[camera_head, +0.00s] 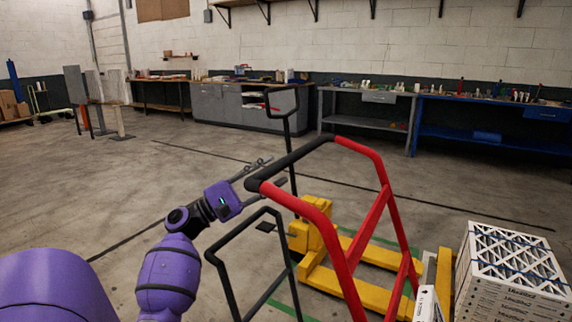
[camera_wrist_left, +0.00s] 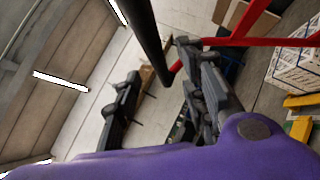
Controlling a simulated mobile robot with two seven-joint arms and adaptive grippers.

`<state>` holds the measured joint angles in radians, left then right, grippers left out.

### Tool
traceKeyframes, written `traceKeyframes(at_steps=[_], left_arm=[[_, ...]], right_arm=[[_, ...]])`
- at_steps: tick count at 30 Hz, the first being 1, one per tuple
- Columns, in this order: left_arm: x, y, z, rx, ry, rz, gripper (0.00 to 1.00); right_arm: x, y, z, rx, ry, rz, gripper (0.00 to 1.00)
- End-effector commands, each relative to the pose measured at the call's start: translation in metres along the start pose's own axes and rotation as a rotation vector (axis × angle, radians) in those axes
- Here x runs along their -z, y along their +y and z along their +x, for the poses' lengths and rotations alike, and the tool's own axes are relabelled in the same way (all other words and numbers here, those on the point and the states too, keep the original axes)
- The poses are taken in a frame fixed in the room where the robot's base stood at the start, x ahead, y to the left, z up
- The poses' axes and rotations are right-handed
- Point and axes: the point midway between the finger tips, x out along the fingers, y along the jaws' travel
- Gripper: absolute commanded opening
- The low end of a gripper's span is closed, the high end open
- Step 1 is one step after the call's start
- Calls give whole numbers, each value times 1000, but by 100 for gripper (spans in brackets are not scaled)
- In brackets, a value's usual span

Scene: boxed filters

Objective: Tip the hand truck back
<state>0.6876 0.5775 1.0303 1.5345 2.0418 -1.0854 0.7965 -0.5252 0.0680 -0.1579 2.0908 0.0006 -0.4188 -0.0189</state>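The hand truck (camera_head: 376,205) has a red tube frame with a black grip bar (camera_head: 292,163) across its top. It stands right of centre in the head view. My left gripper (camera_head: 274,172) is open at the left end of the grip bar, with its fingers pointing right. In the left wrist view the black bar (camera_wrist_left: 149,40) and red tubes (camera_wrist_left: 245,35) show close to the spread fingers (camera_wrist_left: 162,90). I cannot tell whether the bar lies between them or whether they touch. The hand truck's lower part is cut off by the frame's bottom edge. My right gripper is out of view.
A yellow pallet jack (camera_head: 370,296) with a black handle (camera_head: 284,118) stands behind the hand truck. A black tube frame (camera_head: 240,236) stands in front. Boxed filters (camera_head: 512,270) are stacked at right. Benches (camera_head: 236,106) line the back wall. Floor at left is clear.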

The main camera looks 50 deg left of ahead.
Motion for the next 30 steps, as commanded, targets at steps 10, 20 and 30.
traceKeyframes(at_steps=[10,20,30], left_arm=[[1,-1,-50,1,2,-1,39],[1,-1,-54,1,1,0,39],[0,-1,-53,1,1,1,39]], right_arm=[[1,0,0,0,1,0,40],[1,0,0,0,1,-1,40],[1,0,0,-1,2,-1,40]])
